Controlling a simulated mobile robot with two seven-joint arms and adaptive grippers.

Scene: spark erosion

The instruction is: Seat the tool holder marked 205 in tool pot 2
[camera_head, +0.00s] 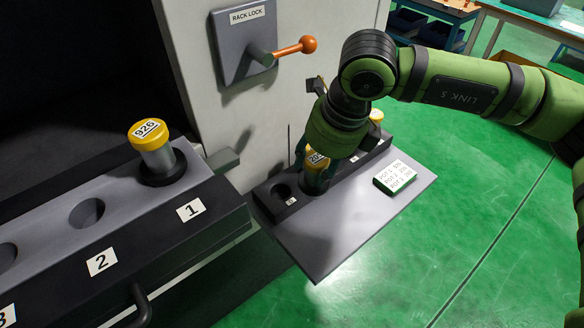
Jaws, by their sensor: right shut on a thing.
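A tool holder with a yellow cap (316,159) shows a label starting with 20; its last digit is hard to read. My right gripper (318,168) comes down over it from above and is shut on it, partly hiding it. The holder is at the small side rack, and I cannot tell whether it is still in its socket. Tool pot 2 (87,212) is an empty round hole in the grey bar, above the label 2. Pot 1 holds an upright yellow-capped holder marked 926 (149,133). My left gripper is not in view.
The side shelf (345,225) has an empty socket (281,191) at its left, another yellow cap (376,116) behind my gripper, and a pot list card (395,176). A rack lock lever with an orange knob (308,44) sticks out above. A dark handle (138,300) is at the front.

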